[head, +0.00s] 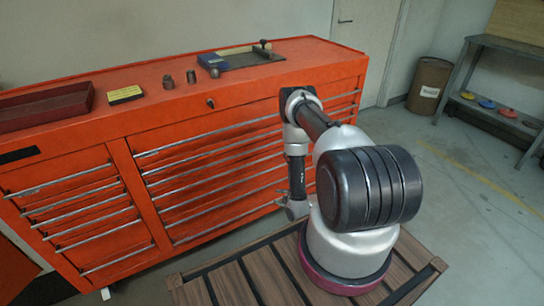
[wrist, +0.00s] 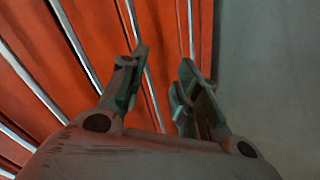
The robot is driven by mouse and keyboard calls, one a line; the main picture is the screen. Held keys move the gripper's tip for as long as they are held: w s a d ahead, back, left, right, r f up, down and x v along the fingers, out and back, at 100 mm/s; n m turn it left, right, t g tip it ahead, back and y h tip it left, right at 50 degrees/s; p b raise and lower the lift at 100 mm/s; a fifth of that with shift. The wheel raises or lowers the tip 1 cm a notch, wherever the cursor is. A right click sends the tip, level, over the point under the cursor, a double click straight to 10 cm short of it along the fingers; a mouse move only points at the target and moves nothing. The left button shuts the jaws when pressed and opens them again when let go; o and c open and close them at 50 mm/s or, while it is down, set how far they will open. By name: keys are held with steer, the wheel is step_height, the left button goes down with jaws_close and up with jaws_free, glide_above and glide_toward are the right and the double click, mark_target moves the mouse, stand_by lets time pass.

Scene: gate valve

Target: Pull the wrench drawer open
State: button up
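A red-orange tool chest (head: 225,150) has a wide bank of drawers (head: 215,175) with long silver bar handles and a narrower bank (head: 85,215) at left. All visible drawers look shut. I cannot tell which one is the wrench drawer; no label is readable. My gripper (head: 281,203) is low in front of the wide bank, near the right ends of its handles. In the wrist view my gripper (wrist: 166,72) is open and empty, its two fingers apart. Orange drawer fronts and silver handles (wrist: 70,40) lie beyond the fingers. Contact with a handle cannot be told.
On the chest top are a red tray (head: 45,108), a yellow-black box (head: 125,95), small metal parts (head: 168,82) and a blue-and-grey tool (head: 240,60). A slatted wooden platform (head: 235,285) lies under my arm. A brown drum (head: 428,85) and grey shelf (head: 495,110) stand at right.

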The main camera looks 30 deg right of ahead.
steer(key=w+r+n+t, duration=0.2)
steer(key=w+r+t, duration=0.15)
steer(key=r, duration=0.25)
steer(key=n+t, duration=0.3)
glide_toward(271, 157)
steer(key=w, duration=1)
steer(key=shift+w+a+f, duration=0.1)
steer(key=shift+w+a, duration=0.15)
steer(key=shift+a, duration=0.15)
steer(key=shift+c, duration=0.4)
jaws_close()
